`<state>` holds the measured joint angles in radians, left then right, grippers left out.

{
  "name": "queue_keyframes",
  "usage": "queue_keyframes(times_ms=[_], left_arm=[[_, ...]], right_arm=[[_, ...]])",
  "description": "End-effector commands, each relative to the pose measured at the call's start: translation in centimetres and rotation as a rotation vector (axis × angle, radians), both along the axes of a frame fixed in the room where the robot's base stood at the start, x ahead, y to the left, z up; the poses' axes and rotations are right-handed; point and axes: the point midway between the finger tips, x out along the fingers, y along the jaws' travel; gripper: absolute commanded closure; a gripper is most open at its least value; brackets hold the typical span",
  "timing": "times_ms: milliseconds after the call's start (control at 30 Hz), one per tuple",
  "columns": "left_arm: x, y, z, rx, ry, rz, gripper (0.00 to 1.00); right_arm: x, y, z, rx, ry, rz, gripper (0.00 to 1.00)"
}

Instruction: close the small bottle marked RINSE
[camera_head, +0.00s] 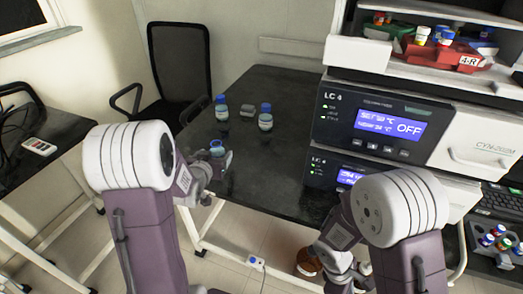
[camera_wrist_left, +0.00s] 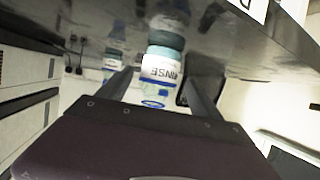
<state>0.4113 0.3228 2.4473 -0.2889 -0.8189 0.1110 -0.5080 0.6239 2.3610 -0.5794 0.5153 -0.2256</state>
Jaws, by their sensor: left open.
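The small bottle marked RINSE (camera_wrist_left: 163,68) has a white label and a clear body, and shows upside down in the left wrist view. A blue ring shows at its top end; I cannot tell whether a cap is on it. In the head view, the bottle (camera_head: 217,147) stands near the table's left edge. My left gripper (camera_head: 219,163) is open, with its fingers on either side of the bottle in the left wrist view (camera_wrist_left: 160,92). Contact cannot be told. My right gripper (camera_head: 347,268) is low in front of the table, its fingers unclear.
Stacked LC instruments (camera_head: 385,125) bound the right side. The table's middle is clear. A black chair (camera_head: 180,62) stands behind.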

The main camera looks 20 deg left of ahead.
Motion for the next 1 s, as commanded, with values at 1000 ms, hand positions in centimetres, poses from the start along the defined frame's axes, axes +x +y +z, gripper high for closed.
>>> queue_keyframes(times_ms=[1000], left_arm=[[4.8,0.7,-1.8,0.0,0.001,0.0,0.62]], right_arm=[[0.0,0.0,-1.1,0.0,0.0,0.0,1.0]])
